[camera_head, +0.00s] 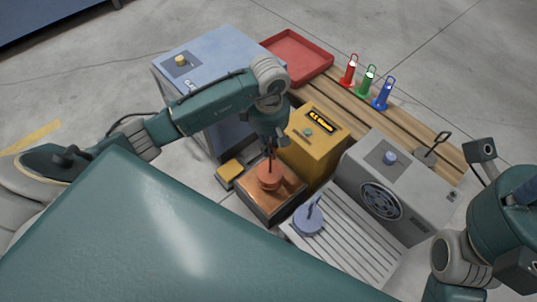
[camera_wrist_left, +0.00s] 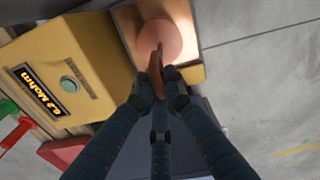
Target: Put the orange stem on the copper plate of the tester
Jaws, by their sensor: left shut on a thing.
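The orange stem (camera_head: 269,177) has a round base and an upright handle. My left gripper (camera_head: 270,152) points down from above and is shut on its handle; the left wrist view shows the fingers (camera_wrist_left: 160,92) closed around the handle below the orange base (camera_wrist_left: 161,40). The base is over the copper plate (camera_head: 258,201) of the yellow tester (camera_head: 318,150) and looks to be on it or very close above. The plate also shows in the left wrist view (camera_wrist_left: 126,22). My right gripper is not clearly seen; only right arm parts show.
A blue-grey stem (camera_head: 308,222) stands on a slatted tray (camera_head: 345,245) to the right. A grey fan box (camera_head: 385,190) and a blue cabinet (camera_head: 215,55) flank the tester. Red, green and blue stems (camera_head: 366,84) and a red tray (camera_head: 298,57) are behind.

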